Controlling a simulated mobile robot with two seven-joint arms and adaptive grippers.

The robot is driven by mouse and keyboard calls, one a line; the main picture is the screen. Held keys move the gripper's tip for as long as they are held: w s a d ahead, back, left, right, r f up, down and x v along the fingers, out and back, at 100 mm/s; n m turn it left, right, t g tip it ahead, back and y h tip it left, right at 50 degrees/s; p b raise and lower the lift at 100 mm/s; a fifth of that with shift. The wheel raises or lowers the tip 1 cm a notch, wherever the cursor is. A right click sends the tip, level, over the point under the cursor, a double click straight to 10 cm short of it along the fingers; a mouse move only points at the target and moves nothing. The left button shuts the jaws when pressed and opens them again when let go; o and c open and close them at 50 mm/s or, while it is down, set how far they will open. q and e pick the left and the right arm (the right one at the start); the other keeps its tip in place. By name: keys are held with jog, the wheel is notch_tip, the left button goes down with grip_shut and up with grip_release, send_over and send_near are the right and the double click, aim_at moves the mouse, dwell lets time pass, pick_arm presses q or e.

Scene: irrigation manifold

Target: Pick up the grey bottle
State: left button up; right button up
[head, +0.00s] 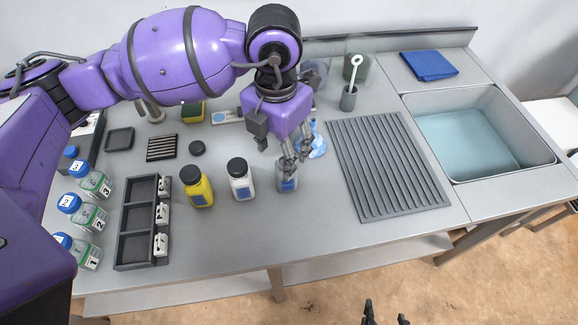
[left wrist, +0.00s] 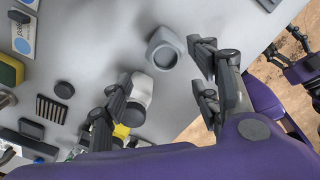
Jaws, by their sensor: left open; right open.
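The grey bottle (head: 287,185) stands upright near the front edge of the counter, partly covered by my left gripper (head: 293,155) just above it. In the left wrist view the grey bottle (left wrist: 155,36) is seen from above, with a round grey top. There my left gripper (left wrist: 161,66) is open, its fingers on either side of the bottle's near side, with no visible grip on it. My right gripper (head: 385,313) is open and empty, low in front of the counter, and it also shows in the left wrist view (left wrist: 294,45).
A white bottle (head: 240,185) with a black cap stands just left of the grey bottle, then a yellow bottle (head: 197,190). A ribbed drain mat (head: 385,170) and a sink (head: 480,135) are to the right.

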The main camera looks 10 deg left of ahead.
aim_at(283, 159)
pick_arm(q)
notch_tip(283, 159, down, 2)
jog(key=shift+f, duration=0.1)
jog(key=f, duration=0.3)
jog(key=w+f, duration=0.1)
jog(key=shift+d+f, duration=0.25)
jog(key=shift+d, duration=0.05)
jog(key=shift+f, duration=0.25)
jog(key=c, duration=1.2)
pick_arm(e)
jog(key=shift+s+f, duration=0.15)
jog(key=shift+s, duration=0.15)
pick_arm(q)
jog(key=shift+r, duration=0.1)
